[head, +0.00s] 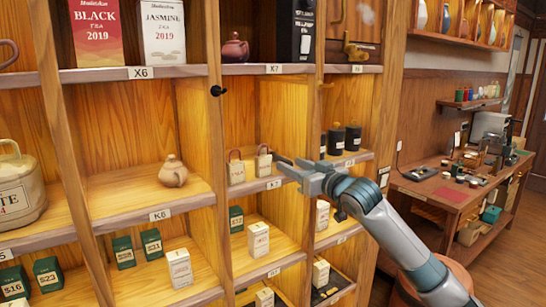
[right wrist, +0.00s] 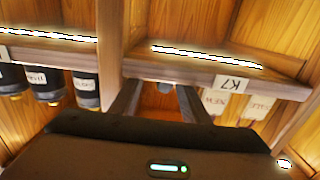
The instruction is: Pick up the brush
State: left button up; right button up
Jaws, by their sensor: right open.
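I cannot pick out the brush with certainty in either view. A thin pale item lies in a dark tray (head: 342,293) low in the shelf at the bottom of the head view, too small to identify. My left gripper is not in view.
The wooden shelf's upright (head: 213,190) and boards stand close to my right gripper. A desk (head: 440,187) with several items stands at right.

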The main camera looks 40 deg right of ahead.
aim_at(282, 160)
jog(key=shift+w, duration=0.1)
jog(key=shift+w+a+r+p, duration=0.1)
jog(key=shift+w+r+p, duration=0.05)
jog(key=shift+w+p, duration=0.35)
jog(key=shift+w+a+r+p, duration=0.15)
jog(key=shift+w+p, duration=0.25)
jog(key=shift+p, duration=0.2)
jog(key=w+p, duration=0.2)
jog(key=shift+w+d, duration=0.1)
jog(key=shift+w, duration=0.2)
jog(key=shift+w+f, duration=0.25)
jog(key=shift+w, duration=0.1)
grip_shut()
